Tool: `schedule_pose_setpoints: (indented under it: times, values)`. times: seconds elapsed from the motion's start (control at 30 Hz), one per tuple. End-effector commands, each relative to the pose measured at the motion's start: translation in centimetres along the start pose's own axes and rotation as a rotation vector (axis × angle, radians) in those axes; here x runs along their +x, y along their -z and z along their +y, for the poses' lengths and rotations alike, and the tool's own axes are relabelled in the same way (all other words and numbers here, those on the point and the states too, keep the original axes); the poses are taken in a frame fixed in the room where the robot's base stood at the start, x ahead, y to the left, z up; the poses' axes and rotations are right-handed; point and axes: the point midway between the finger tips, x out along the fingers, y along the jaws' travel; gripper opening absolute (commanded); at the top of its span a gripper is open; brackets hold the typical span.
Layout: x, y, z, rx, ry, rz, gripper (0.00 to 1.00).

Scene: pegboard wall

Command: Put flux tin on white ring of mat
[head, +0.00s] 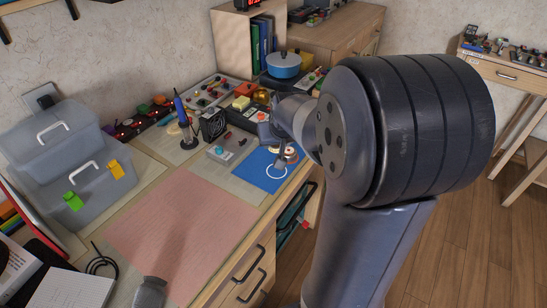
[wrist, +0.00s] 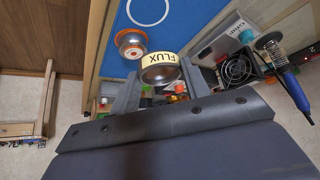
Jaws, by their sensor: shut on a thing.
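The flux tin (wrist: 158,68), with a cream band lettered FLUX, is between the fingers of my gripper (wrist: 159,74) in the wrist view. The lettering appears upside down there. My gripper is shut on it. The blue mat (head: 252,168) lies near the bench's front edge, and its white ring (head: 268,174) shows empty. In the wrist view the ring (wrist: 147,24) is at the top edge, beyond the tin and partly cut off. In the head view my wrist hides most of the gripper, and I cannot clearly make out the tin.
A spool with an orange rim (wrist: 131,42) stands next to the tin in the wrist view. A soldering iron (head: 181,112), a black fan (head: 214,124) and a grey box with a blue knob (head: 222,150) stand left of the mat. The pink mat (head: 180,230) is clear.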

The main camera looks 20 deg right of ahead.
Motion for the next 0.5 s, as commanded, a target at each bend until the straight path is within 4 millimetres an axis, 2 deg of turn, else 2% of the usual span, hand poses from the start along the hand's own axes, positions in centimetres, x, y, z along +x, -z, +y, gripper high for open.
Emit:
schedule_pose_setpoints:
  times: [0.13, 0.5]
  values:
    - [2.7, -1.9, 0.0, 0.000, 0.000, -0.007, 0.21]
    - [6.6, -4.3, 0.0, 0.000, 0.000, -0.005, 0.21]
